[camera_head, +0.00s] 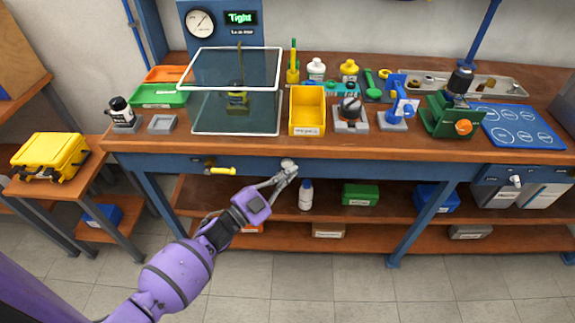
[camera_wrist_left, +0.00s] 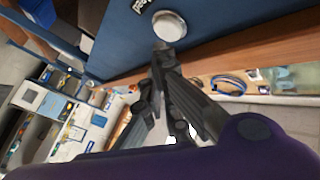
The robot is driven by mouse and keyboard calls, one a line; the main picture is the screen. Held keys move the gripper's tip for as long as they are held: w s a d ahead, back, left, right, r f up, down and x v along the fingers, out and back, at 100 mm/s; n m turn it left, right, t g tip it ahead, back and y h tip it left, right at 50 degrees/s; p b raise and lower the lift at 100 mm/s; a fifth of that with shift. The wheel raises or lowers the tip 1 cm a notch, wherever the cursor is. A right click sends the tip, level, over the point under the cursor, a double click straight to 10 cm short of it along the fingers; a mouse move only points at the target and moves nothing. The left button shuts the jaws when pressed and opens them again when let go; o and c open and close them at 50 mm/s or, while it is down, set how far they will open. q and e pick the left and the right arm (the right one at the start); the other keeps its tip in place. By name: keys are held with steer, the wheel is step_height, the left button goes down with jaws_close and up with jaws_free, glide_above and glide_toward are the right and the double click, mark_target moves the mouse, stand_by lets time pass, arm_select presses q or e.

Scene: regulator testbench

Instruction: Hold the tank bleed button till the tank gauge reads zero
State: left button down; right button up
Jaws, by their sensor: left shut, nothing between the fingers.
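A round silver-white button (camera_wrist_left: 169,26) is set in the blue front panel in the left wrist view. It also shows in the head view (camera_head: 288,164), on the bench's front edge. My left gripper (camera_head: 283,175) is shut and empty. In the left wrist view its fingertips (camera_wrist_left: 160,46) are at the button's lower edge; I cannot tell whether they touch it or whether it is pressed. A round white dial gauge (camera_head: 200,23) is on the blue panel at the back; its reading is too small to tell. My right gripper is not in view.
A green display (camera_head: 241,18) beside the gauge reads "Tight". A clear framed shield (camera_head: 236,68) stands on the bench, next to a yellow bin (camera_head: 307,110). A yellow handle (camera_head: 220,171) sticks out of the front panel left of the button. Shelves with boxes are below.

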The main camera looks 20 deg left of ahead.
arm_select(q)
steer(key=shift+w, duration=0.1)
steer(key=shift+w+a, duration=0.15)
steer(key=shift+w, duration=0.15)
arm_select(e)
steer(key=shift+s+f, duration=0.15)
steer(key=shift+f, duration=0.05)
arm_select(q)
steer(key=shift+w+a+b, duration=0.1)
steer(key=shift+w+b, duration=0.2)
steer(key=shift+w, duration=0.2)
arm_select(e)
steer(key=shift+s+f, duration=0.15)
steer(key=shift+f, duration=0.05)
arm_select(q)
steer(key=shift+s, duration=0.1)
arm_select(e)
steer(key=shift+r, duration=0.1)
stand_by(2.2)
arm_select(q)
steer(key=shift+s+d+p, duration=0.25)
steer(key=shift+s+p, duration=0.1)
steer(key=shift+s, duration=0.45)
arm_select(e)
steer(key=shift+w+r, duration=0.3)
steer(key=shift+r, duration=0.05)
